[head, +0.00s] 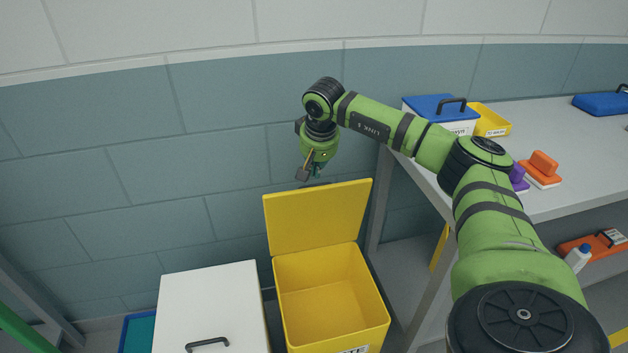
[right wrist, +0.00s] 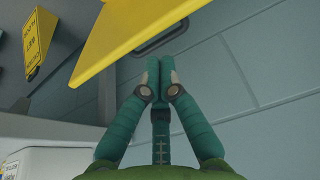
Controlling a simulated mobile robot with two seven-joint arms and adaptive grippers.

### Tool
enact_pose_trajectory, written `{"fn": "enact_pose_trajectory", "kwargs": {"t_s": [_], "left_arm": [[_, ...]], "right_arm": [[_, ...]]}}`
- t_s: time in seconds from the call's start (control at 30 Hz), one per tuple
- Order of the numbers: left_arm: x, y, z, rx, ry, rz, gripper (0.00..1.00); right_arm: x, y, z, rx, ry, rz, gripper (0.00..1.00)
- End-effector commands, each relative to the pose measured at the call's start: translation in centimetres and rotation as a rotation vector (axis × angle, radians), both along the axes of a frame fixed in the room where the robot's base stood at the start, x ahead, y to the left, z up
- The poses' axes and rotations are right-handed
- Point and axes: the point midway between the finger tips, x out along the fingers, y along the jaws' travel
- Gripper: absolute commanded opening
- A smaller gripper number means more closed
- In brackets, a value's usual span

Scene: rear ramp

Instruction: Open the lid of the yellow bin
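The yellow bin (head: 330,300) stands on the floor at bottom centre in the head view, and its inside shows from above. Its yellow lid (head: 318,217) stands raised, nearly upright at the back of the bin. The lid also shows at the top of the right wrist view (right wrist: 140,38), with a dark handle (right wrist: 160,37) beside it. My right gripper (head: 312,174) is just above the lid's top edge. In the wrist view its fingers (right wrist: 160,65) are together, with nothing visible between them, and the tips are close to the handle. My left gripper is out of view.
A white bin (head: 210,305) with a closed lid stands left of the yellow bin. A grey workbench (head: 570,180) on the right carries a blue-lidded box (head: 440,108), a yellow tray (head: 492,121) and orange items (head: 541,168). A tiled wall (head: 130,180) is close behind.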

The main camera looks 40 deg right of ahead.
Motion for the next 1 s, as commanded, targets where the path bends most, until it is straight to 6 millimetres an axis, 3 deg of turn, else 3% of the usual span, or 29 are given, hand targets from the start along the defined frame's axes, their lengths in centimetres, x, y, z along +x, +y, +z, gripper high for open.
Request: {"fn": "enact_pose_trajectory", "kwargs": {"t_s": [0.1,0.3,0.67,0.77,0.83,1.0], "left_arm": [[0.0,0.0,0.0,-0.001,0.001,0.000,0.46],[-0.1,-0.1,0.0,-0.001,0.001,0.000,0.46],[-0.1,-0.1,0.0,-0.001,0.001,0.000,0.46],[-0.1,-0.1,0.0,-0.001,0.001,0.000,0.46],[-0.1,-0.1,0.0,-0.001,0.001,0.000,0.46],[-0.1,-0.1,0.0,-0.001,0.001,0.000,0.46]], "right_arm": [[-0.6,0.4,2.3,0.000,-0.004,0.001,0.00],[-1.2,0.7,4.3,0.001,-0.001,-0.001,0.00],[-1.1,1.3,4.4,0.014,-0.006,0.004,0.00],[-0.1,4.1,3.4,0.085,-0.036,0.020,0.00],[0.8,7.6,2.2,0.184,-0.071,0.033,0.00],[2.1,20.0,0.1,0.589,-0.141,0.010,0.00]]}}
